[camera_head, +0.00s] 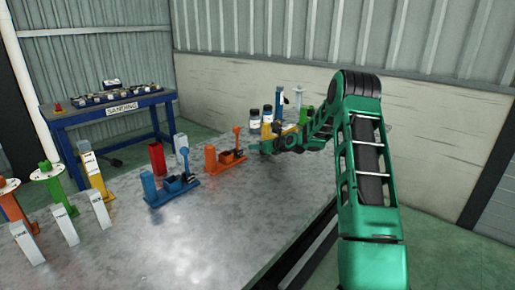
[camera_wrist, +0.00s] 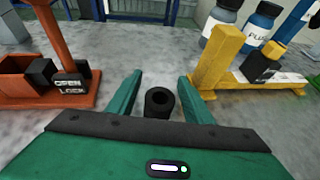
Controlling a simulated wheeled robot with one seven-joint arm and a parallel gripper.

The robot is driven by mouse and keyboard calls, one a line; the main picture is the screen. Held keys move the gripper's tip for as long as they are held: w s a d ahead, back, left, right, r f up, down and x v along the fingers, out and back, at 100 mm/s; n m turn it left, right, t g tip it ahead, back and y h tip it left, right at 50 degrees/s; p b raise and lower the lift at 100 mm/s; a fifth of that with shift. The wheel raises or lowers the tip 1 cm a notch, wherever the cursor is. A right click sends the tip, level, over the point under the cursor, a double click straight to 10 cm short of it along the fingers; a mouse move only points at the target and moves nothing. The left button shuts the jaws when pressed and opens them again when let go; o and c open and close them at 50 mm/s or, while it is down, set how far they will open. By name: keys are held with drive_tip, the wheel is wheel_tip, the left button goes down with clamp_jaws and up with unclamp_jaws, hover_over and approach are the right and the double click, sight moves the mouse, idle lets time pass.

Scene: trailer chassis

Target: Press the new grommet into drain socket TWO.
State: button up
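My green gripper (camera_wrist: 158,92) is open, its two fingers apart. A short hollow black cylinder (camera_wrist: 160,103), which looks like a grommet, stands between the fingers in the wrist view, with a gap on each side. I cannot tell if it is the new one. In the head view my gripper (camera_head: 262,147) is low over the grey table, between the orange fixture (camera_head: 224,158) and a yellow one. The grommet is not discernible there. No socket marked TWO can be read in either view.
An orange fixture with OPEN and LOCK labels (camera_wrist: 69,85) stands left of my fingers, a yellow fixture (camera_wrist: 215,65) right. Bottles (camera_wrist: 262,22) stand behind it. A blue fixture (camera_head: 172,188) and several white-labelled blocks (camera_head: 65,224) are farther left. The table's front middle (camera_head: 190,255) is clear.

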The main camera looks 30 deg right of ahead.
drive_tip(key=shift+r, duration=0.15)
